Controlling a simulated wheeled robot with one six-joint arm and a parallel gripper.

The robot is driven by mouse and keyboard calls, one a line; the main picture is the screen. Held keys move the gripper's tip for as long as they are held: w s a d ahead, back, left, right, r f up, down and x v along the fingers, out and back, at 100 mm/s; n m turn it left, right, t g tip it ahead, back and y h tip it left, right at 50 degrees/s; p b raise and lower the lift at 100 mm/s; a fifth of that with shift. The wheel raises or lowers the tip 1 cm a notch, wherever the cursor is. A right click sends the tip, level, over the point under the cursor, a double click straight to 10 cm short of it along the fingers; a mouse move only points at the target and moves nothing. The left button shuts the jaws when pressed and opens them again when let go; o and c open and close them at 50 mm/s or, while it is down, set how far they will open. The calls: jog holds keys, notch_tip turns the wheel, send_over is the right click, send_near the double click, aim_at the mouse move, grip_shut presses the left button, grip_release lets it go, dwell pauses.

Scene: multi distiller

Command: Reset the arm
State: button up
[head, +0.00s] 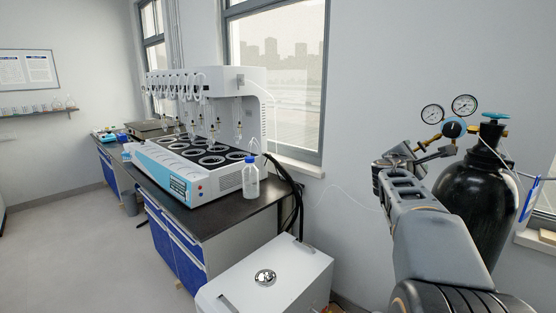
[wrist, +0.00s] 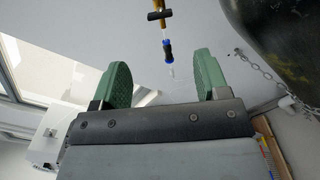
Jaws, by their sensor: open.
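My arm shows on the right of the head view, raised in front of the wall and beside a black gas cylinder (head: 474,205). In the wrist view my gripper (wrist: 162,78) has two green ribbed fingers spread well apart, with nothing held between them. A blue and black fitting (wrist: 168,50) and a brass piece with a black knob show beyond the gap, apart from the fingers. In the head view the fingertips are hard to make out near the gauges.
The cylinder carries a green valve (head: 494,117) and two round gauges (head: 464,105). A chain (wrist: 262,70) hangs by it. A white box (head: 275,270) stands in front. A distiller (head: 200,165) and a clear bottle (head: 251,180) stand on the dark bench (head: 225,215). The floor at left is clear.

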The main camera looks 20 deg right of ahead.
jog(key=s+a+f+m+g+y+p, duration=0.1)
jog(key=s+a+f+m+g+y, duration=0.25)
jog(key=f+m, duration=0.35)
jog(key=s+a+f+m+g+y+p, duration=0.15)
jog(key=s+a+f+m, duration=0.3)
jog(key=f, duration=0.45)
jog(key=s+a+f+m+y+p, duration=0.1)
jog(key=s+a+f+y, duration=0.1)
jog(key=a, duration=0.6)
jog(key=s+a+f+m+y+p, duration=0.1)
jog(key=s+a+y, duration=0.3)
jog(key=a, duration=0.5)
jog(key=s+a+f+m+g+y+p, duration=0.1)
jog(key=s+a+f+y+p, duration=0.1)
jog(key=a, duration=0.7)
jog(key=shift+s+f+m+y, duration=0.35)
jog(key=shift+s+y, duration=0.25)
jog(key=shift+y, duration=0.5)
jog(key=shift+a, duration=0.1)
